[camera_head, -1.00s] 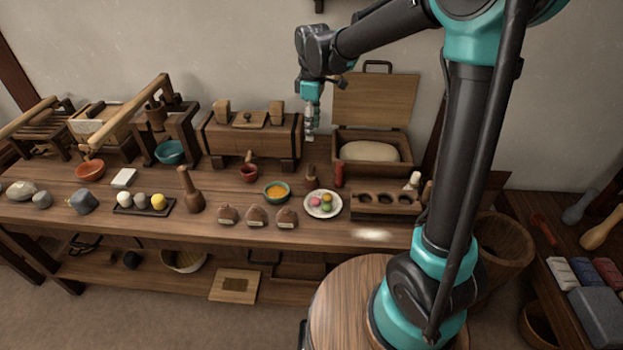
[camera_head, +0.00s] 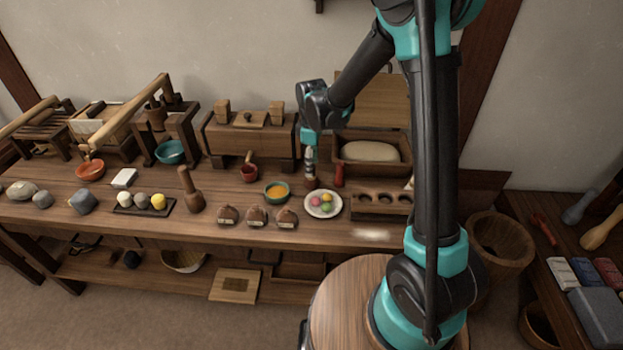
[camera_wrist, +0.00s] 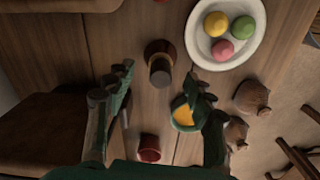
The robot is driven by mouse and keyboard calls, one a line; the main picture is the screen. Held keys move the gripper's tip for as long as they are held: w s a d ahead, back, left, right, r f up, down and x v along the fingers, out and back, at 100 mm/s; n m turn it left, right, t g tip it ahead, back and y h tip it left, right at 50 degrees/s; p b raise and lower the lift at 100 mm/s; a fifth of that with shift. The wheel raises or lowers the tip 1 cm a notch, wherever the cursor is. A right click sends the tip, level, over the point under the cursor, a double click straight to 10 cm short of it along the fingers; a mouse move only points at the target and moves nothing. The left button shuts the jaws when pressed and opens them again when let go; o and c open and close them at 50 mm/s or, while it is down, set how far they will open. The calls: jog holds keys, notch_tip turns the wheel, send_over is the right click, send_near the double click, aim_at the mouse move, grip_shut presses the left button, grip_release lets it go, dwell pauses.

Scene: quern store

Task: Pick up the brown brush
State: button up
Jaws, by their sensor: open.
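The brown brush (camera_head: 311,185) appears to be the small upright brown piece on the bench, between the yellow-filled green bowl and the red cylinder. In the wrist view the brush (camera_wrist: 160,62) shows from above as a short round brown body with a darker top. My gripper (camera_head: 311,168) points down just above it in the head view and partly covers it. In the wrist view my gripper (camera_wrist: 162,80) has its two fingers spread wide, with the brush ahead between the tips. No contact is visible.
Close by are the green bowl (camera_head: 276,191), a plate of coloured balls (camera_head: 323,204), a red cylinder (camera_head: 339,176) and a red cup (camera_head: 249,173). Brown lumps (camera_head: 257,216) lie in front. An open wooden box (camera_head: 372,166) and a wooden chest (camera_head: 247,143) stand behind.

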jog(key=shift+f, duration=1.55)
jog(key=c, duration=1.2)
